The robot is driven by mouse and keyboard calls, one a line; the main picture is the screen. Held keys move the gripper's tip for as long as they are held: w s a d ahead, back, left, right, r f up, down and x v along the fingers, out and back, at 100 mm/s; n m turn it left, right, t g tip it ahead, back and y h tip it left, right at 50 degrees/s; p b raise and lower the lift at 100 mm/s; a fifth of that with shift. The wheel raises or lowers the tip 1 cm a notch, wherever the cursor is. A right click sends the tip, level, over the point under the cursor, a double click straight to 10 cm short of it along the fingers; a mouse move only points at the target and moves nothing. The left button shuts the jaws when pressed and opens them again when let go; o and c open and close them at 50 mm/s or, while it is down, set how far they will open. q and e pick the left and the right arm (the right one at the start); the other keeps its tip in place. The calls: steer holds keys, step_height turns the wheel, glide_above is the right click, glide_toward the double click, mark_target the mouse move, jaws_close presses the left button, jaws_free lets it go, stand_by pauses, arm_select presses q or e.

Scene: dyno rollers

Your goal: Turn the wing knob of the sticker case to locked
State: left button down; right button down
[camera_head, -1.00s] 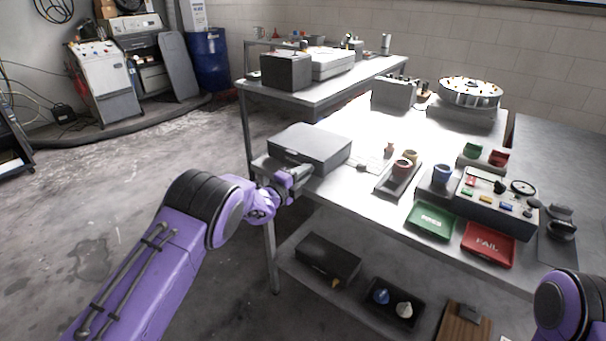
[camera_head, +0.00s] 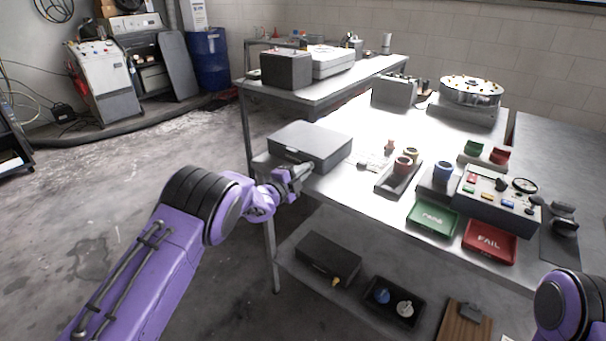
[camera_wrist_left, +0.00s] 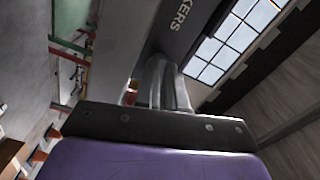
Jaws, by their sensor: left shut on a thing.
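The sticker case (camera_head: 312,142) is a flat dark grey box on the near left corner of the table. My left gripper (camera_head: 298,174) is at the front face of the case, shut on the wing knob, which the fingers hide in the head view. In the left wrist view the gripper fingers (camera_wrist_left: 163,85) reach up to the dark case front (camera_wrist_left: 186,25), where the letters "KERS" show. The knob's angle cannot be told. Of my right arm only a purple link shows at the lower right; its gripper is out of view.
On the table right of the case are a tray with rollers (camera_head: 398,180), a green tray (camera_head: 432,217), a red FAIL tray (camera_head: 488,242) and a control box (camera_head: 497,200). A dark box (camera_head: 328,258) and a small tray (camera_head: 394,303) sit on the lower shelf.

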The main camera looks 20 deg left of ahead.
arm_select(q)
steer(key=n, duration=0.4)
steer(key=shift+n, duration=0.3)
steer(key=n, duration=0.4)
steer(key=shift+n, duration=0.3)
steer(key=n, duration=0.5)
steer(key=shift+n, duration=0.4)
steer(key=c, duration=1.5)
jaws_free()
